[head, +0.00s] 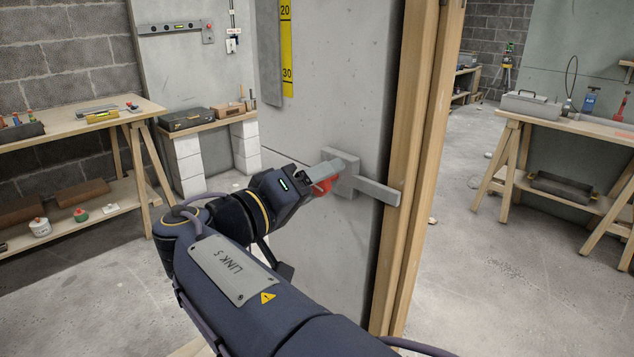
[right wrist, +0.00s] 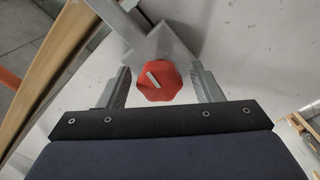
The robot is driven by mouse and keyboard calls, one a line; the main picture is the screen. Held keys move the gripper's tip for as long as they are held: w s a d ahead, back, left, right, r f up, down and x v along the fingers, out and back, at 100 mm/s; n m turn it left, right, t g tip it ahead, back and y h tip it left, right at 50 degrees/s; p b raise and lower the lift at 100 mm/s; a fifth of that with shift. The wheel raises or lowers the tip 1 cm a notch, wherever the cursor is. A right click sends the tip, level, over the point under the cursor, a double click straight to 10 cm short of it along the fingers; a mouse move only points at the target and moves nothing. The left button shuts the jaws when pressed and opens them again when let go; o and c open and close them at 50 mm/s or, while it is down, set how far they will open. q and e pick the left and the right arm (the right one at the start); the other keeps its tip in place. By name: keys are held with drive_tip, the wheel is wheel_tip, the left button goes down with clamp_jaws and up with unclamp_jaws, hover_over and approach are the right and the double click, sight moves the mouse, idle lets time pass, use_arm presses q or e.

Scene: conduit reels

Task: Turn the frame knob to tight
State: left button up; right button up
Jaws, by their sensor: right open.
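The frame knob is a red lobed knob (right wrist: 159,82) with a pale bar mark on its face, set on a grey metal bracket. In the head view the knob (head: 322,187) shows partly, behind my right gripper's fingers. The bracket (head: 376,190) runs from the grey panel across to the wooden frame post. My right gripper (head: 328,178) is at the knob. In the right wrist view its fingers (right wrist: 164,90) are open, one on each side of the knob, with gaps visible. The bar mark lies tilted. My left gripper is not in view.
The grey panel (head: 330,110) stands upright beside the wooden frame post (head: 416,150). A workbench with tools (head: 95,122) stands at the left and another bench (head: 580,124) at the right. Bare concrete floor (head: 455,270) is clear right of the post.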

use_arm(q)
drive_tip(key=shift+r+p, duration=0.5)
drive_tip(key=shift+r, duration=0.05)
use_arm(e)
drive_tip(key=v, duration=0.7)
drive_tip(key=shift+s+a, duration=0.3)
